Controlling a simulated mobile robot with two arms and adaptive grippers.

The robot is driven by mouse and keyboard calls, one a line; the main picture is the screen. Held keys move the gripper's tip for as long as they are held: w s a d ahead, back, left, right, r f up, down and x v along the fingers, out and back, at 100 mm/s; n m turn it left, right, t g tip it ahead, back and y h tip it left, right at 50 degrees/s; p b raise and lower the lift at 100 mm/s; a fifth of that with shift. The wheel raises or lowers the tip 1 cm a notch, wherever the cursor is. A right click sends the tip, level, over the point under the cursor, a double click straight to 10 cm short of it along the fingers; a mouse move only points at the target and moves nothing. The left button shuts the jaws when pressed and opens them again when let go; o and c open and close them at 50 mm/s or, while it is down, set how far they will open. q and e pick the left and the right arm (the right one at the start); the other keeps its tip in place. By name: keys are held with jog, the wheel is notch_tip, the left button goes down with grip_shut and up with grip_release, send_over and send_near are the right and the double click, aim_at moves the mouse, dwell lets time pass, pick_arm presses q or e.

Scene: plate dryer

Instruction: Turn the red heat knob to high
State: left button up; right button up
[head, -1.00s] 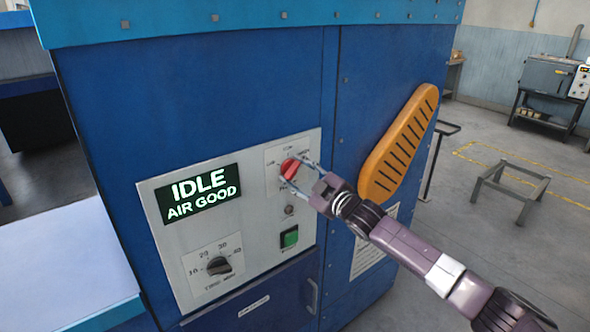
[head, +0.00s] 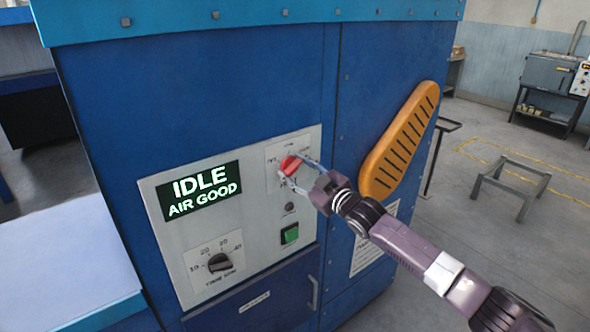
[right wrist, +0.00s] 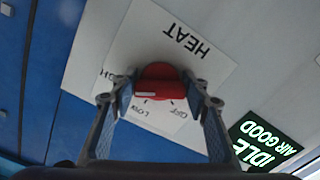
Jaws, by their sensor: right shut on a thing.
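The red heat knob (head: 291,165) sits on a light label plate at the upper right of the dryer's control panel. My right gripper (head: 293,168) reaches it from the right, with its two fingers closed on opposite sides of the knob. In the right wrist view the red knob (right wrist: 160,82) lies between the fingertips (right wrist: 162,88). The word HEAT and the OFF and LOW marks appear upside down; the mark on the left is partly hidden by a finger. The knob's exact setting is hard to read. My left gripper is not in view.
A lit display (head: 200,191) reads IDLE, AIR GOOD. A black timer knob (head: 219,262) is below it, and a green button (head: 289,234) is below the heat knob. An orange slotted guard (head: 399,142) stands out to the right, above my arm.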

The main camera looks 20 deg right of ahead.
jog(key=o, duration=1.2)
jog(key=shift+s+d+f, duration=0.1)
jog(key=shift+s, duration=0.2)
jog(key=v, duration=1.1)
jog(key=shift+s, duration=0.2)
jog(key=shift+d, duration=0.1)
